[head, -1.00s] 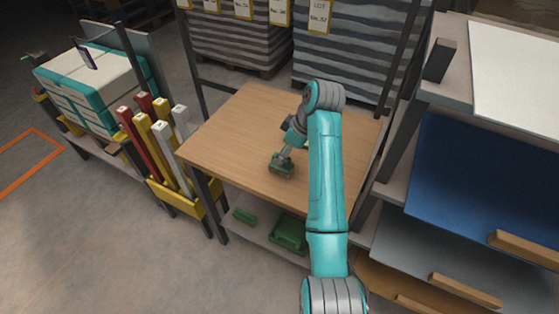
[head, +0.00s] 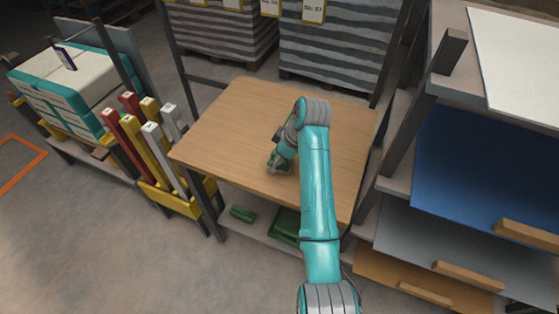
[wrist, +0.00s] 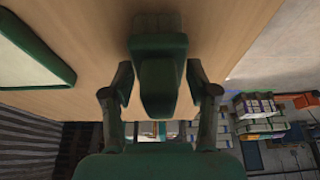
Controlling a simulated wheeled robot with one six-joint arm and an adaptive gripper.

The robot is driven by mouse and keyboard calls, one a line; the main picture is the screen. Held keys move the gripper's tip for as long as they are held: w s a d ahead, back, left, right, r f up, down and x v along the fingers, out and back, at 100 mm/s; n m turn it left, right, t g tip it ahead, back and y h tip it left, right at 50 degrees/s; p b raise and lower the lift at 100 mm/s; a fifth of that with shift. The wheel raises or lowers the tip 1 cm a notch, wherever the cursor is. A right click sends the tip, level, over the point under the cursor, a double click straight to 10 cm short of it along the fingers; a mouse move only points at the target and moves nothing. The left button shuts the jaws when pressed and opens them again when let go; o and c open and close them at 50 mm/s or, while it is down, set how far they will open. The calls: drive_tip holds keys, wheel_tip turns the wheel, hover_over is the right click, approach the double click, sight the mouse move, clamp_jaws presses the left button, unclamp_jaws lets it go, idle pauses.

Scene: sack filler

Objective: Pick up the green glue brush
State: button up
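A green brush (wrist: 157,75) stands on the wooden table, with a pale bristle end (wrist: 153,22) and a tapering green handle, in the wrist view. My gripper (wrist: 160,82) has a finger on each side of the handle, with narrow gaps to it. It is open around the brush. In the head view my gripper (head: 278,162) is low over the left middle of the table (head: 225,125). There it largely hides the brush.
A green-edged pale pad (wrist: 35,50) lies beside the brush in the wrist view; my arm hides that area in the head view. A lower shelf holds a green block (head: 242,214) and a green tray (head: 285,225). A yellow rack (head: 172,200) stands left.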

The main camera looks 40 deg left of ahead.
drive_tip(key=c, duration=0.7)
wheel_tip(320, 180, up, 10)
drive_tip(key=shift+r, duration=0.1)
drive_tip(key=o, duration=0.4)
drive_tip(key=shift+c, duration=1.2)
